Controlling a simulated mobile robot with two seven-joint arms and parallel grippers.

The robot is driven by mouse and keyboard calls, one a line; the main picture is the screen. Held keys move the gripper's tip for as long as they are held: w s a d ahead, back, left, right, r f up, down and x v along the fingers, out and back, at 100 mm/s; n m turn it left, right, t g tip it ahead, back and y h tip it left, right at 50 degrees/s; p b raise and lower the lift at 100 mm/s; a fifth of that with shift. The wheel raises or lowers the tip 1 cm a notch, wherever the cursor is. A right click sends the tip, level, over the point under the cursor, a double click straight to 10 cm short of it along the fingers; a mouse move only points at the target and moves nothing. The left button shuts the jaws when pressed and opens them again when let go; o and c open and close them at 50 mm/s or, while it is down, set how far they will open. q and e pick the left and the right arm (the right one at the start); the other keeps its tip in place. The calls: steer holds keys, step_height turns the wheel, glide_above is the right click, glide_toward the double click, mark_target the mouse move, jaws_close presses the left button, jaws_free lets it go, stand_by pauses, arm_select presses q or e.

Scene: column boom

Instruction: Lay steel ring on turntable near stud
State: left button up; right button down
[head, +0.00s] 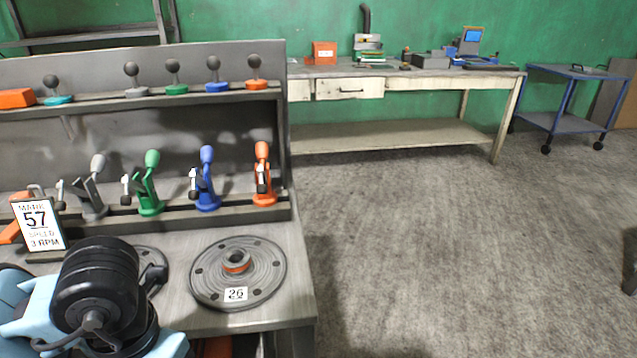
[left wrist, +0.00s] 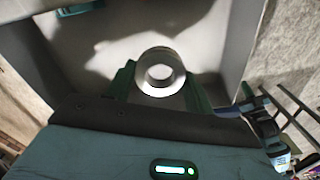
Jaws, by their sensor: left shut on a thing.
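A pale steel ring (left wrist: 160,91) is between the green fingers of my left gripper (left wrist: 161,80) in the left wrist view. The gripper is shut on it, and its round hole faces the camera. In the head view my left arm is at the lower left; its fingers and the ring cannot be made out there. A round grey turntable (head: 212,284) with a label 26 lies on the bench to the right of my arm. A short hub (head: 237,260) with an orange base stands at its middle; I cannot tell whether it is the stud. My right gripper is not in view.
A second disc (head: 150,254) is mostly hidden behind my arm. A sign (head: 38,225) reads 57, 3 RPM. Coloured toggle clamps (head: 207,185) line the bench's back, below a shelf of knobs (head: 172,88). Open floor (head: 440,240) lies to the right.

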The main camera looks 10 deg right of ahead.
arm_select(q)
steer(key=m, duration=0.3)
steer(key=shift+w+a+m, duration=0.2)
steer(key=shift+a+m, duration=0.1)
steer(key=shift+a, duration=0.1)
steer(key=m, duration=0.3)
steer(key=a+m, duration=0.1)
steer(key=m, duration=0.1)
steer(key=shift+w+r, duration=0.1)
steer(key=shift+w, duration=0.15)
steer(key=a+m, duration=0.1)
steer(key=m, duration=0.6)
steer(key=w+a+m, duration=0.1)
steer(key=a+m, duration=0.1)
steer(key=m, duration=0.6)
steer(key=w+a+m, duration=0.1)
steer(key=m, duration=0.6)
steer(key=shift+a+r+m, duration=0.3)
steer(key=shift+r+m, duration=0.05)
steer(key=shift+m, duration=0.05)
